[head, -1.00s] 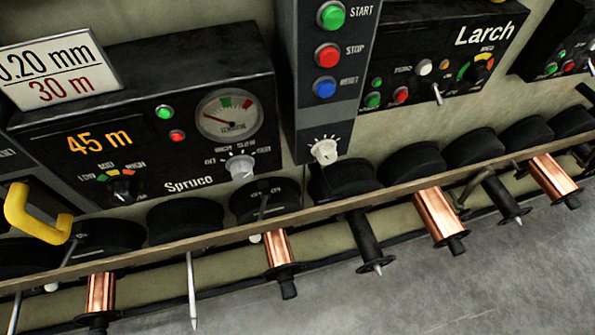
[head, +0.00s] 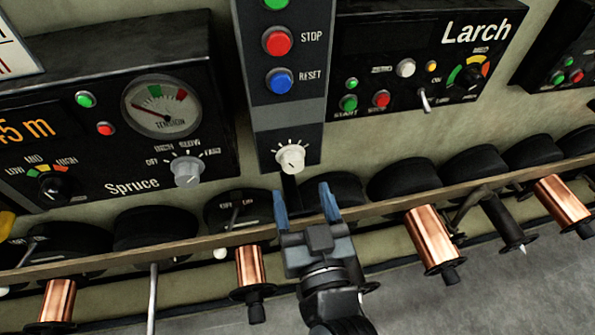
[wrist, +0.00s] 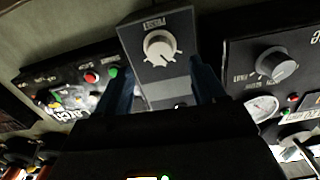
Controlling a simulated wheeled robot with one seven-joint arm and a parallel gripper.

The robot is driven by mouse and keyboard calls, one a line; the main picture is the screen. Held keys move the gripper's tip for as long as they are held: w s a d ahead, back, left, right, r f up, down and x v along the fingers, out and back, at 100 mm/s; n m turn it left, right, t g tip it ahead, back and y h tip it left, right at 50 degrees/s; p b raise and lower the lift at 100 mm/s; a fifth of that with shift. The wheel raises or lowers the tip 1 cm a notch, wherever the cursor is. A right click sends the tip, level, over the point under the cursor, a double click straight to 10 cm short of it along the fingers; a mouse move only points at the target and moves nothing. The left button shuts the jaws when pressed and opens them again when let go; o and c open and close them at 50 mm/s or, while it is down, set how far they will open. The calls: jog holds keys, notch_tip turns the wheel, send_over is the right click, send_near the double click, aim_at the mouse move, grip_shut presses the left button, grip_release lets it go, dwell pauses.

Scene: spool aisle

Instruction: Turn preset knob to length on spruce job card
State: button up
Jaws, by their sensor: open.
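The white preset knob (head: 291,158) sits low on the tall grey control box, under the RESET button. In the wrist view the knob (wrist: 160,47) shows between my two fingers, with PRESET printed beside it upside down. My gripper (head: 302,190) is open and empty, its blue fingertips just below the knob and apart from it. The spruce panel (head: 108,125) is at the left with an orange display (head: 27,131), partly cut off, ending in "5 m". Only a corner of the job card (head: 16,52) shows at the top left; its writing is cut off.
A wooden rail (head: 190,243) runs below the panels, with copper spools (head: 250,265) and bare spindles in front and black drums behind. The Larch panel (head: 430,60) is right of the tall box. A grey selector knob (head: 187,171) is to its left.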

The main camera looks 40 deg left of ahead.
aim_at(294, 168)
jog(key=p+x, duration=0.1)
jog(key=x, duration=0.4)
jog(key=shift+w+a, duration=0.3)
jog(key=c, duration=1.1)
